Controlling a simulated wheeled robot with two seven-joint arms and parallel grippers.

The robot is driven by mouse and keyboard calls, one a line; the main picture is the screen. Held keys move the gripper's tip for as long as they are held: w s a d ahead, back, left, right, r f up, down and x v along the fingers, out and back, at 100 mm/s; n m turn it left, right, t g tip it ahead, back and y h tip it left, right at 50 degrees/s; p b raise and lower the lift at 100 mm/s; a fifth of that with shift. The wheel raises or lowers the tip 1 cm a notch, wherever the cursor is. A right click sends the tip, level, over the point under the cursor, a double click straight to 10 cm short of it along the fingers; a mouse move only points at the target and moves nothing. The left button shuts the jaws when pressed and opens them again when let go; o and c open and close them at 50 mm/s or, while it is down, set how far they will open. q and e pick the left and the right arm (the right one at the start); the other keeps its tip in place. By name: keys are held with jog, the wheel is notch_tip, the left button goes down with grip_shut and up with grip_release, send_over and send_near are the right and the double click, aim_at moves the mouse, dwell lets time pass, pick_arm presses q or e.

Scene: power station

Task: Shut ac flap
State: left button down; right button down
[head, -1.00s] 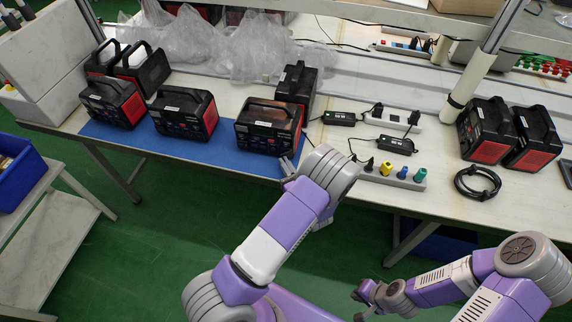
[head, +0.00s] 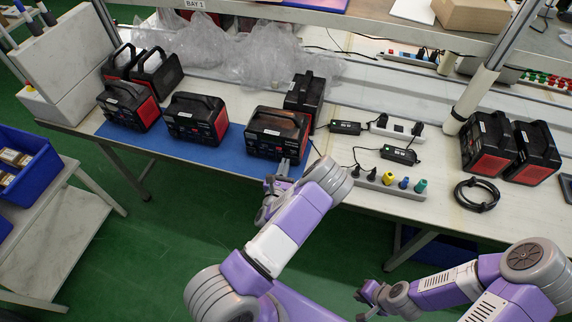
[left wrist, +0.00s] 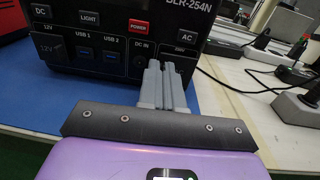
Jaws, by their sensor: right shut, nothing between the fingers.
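The power station (head: 277,134) stands near the right end of the blue mat, its front facing me. In the left wrist view its dark front panel (left wrist: 110,45) shows DC, LIGHT, POWER and AC buttons, USB ports and a DC IN port. My left gripper (head: 283,168) is just in front of the lower right of that panel. In the left wrist view its grey fingers (left wrist: 165,68) are together, with nothing seen between them. They cover part of the area below the AC button, so I cannot tell how the AC flap stands. My right gripper (head: 368,296) is shut and empty, low and away from the bench.
Several other power stations stand on the blue mat (head: 235,155) and at the bench's right. A power strip (head: 390,185) with coloured plugs, adapters (head: 400,155) and a coiled cable (head: 477,195) lie right of the mat. Plastic wrap (head: 240,55) lies behind.

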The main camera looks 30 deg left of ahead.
pick_arm(q)
jog(key=shift+w+a+m+h, duration=0.15)
jog(key=shift+m+h, duration=0.25)
jog(key=shift+h, duration=0.2)
jog(key=c, duration=1.3)
grip_release()
jog(key=p+v, duration=0.1)
jog(key=v, duration=0.6)
jog(key=shift+s+f, duration=0.1)
jog(key=shift+s, duration=0.25)
